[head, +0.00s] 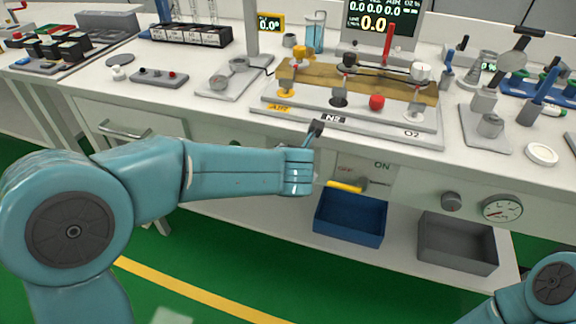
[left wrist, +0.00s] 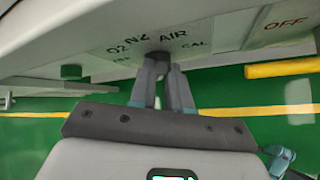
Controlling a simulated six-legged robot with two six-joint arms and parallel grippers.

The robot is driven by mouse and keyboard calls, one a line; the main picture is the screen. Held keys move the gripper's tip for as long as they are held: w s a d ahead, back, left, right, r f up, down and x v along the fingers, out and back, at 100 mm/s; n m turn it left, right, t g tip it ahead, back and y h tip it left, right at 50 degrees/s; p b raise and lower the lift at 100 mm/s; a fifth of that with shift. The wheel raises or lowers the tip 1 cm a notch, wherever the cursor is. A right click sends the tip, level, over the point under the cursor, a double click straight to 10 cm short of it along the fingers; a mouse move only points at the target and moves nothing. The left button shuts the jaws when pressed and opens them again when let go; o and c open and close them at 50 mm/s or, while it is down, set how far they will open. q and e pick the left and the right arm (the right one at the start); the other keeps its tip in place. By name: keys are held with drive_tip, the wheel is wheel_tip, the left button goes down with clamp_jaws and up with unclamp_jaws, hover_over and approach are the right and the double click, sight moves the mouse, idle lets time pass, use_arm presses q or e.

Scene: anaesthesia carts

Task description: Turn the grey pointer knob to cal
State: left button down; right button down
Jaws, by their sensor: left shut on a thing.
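The grey pointer knob (left wrist: 157,56) sits on the cart's front panel in the left wrist view, under a label plate (left wrist: 140,44) reading O2, N2, AIR and CAL. CAL is at the lower right of the plate. My left gripper (left wrist: 165,68) is shut on the knob, with its fingers covering most of it. Which mark the pointer faces cannot be made out. In the head view my left wrist hides the knob and the fingertips. My right arm shows only at the lower right edge of the head view, and its gripper is out of view.
Right of the knob is a yellow lever (head: 345,187) with an ON/OFF plate (head: 362,170); it also shows in the left wrist view (left wrist: 284,67). Further right are a round knob (head: 451,201) and a gauge (head: 502,208). A blue bin (head: 350,218) and grey bin (head: 457,244) stand below.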

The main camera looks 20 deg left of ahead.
use_arm(q)
drive_tip(key=shift+d+f+m+t+y, duration=0.35)
drive_tip(key=shift+m+y, duration=0.4)
drive_tip(key=shift+y, duration=0.5)
drive_tip(key=shift+d+f+m+t+y, duration=0.15)
drive_tip(key=shift+f+m+t+y, duration=0.2)
drive_tip(key=shift+m+y, duration=0.65)
drive_tip(key=shift+d+f+m+t+y, duration=0.3)
drive_tip(key=shift+f+m+y, duration=0.2)
drive_tip(key=shift+y, duration=0.95)
drive_tip(key=shift+r, duration=0.15)
drive_tip(key=c, duration=1.1)
unclamp_jaws()
drive_tip(key=shift+a, duration=0.1)
